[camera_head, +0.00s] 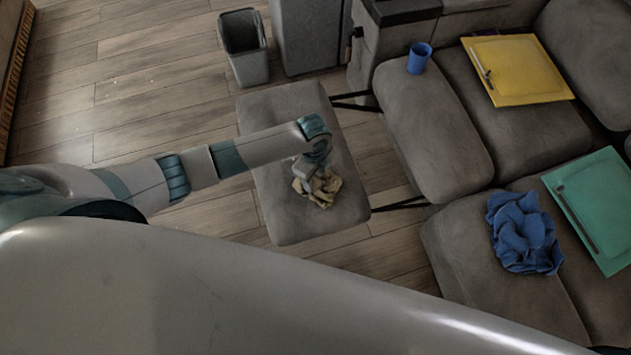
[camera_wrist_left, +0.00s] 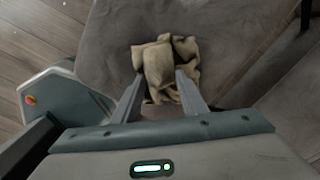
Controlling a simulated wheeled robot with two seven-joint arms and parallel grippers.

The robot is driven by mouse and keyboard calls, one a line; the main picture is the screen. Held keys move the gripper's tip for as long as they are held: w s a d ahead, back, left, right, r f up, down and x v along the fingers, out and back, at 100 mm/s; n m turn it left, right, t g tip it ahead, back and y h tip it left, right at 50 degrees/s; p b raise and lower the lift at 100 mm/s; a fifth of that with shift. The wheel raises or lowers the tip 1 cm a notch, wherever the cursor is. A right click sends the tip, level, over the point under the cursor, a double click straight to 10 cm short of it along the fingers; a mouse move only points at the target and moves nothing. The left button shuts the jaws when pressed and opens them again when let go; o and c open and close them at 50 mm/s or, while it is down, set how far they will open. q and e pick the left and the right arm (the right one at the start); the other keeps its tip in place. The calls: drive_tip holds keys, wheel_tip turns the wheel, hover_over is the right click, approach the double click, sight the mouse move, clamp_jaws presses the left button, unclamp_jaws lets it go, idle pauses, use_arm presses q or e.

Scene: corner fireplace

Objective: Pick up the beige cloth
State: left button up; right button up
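The beige cloth (camera_head: 322,189) lies crumpled on a grey cushioned seat (camera_head: 275,110) in the head view. In the left wrist view the cloth (camera_wrist_left: 160,68) is at the top middle, just beyond and between my fingertips. My left gripper (camera_head: 304,182) reaches down over the cloth from above and partly covers it. In the wrist view its two fingers (camera_wrist_left: 160,85) are apart, with part of the cloth in the gap. I cannot tell whether they touch it. My right gripper is in neither view.
A grey bin (camera_head: 245,62) stands on the wooden floor behind the seat. On the sofa to the right are a blue cup (camera_head: 419,58), a yellow board (camera_head: 525,75), a blue cloth (camera_head: 524,232) and a green board (camera_head: 600,205). The floor at left is clear.

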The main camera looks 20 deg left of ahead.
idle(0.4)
use_arm(q)
clamp_jaws()
drive_tip(key=shift+r, duration=0.1)
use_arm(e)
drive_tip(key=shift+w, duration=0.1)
use_arm(q)
drive_tip(key=shift+r, duration=0.55)
wheel_tip(320, 180, up, 2)
drive_tip(key=shift+r, duration=0.2)
drive_tip(key=s+d+r, duration=0.2)
drive_tip(key=d+r, duration=0.5)
drive_tip(key=d, duration=0.4)
drive_tip(key=shift+s+d+r+b, duration=0.15)
drive_tip(key=shift+d+b, duration=0.05)
drive_tip(key=shift+b, duration=0.2)
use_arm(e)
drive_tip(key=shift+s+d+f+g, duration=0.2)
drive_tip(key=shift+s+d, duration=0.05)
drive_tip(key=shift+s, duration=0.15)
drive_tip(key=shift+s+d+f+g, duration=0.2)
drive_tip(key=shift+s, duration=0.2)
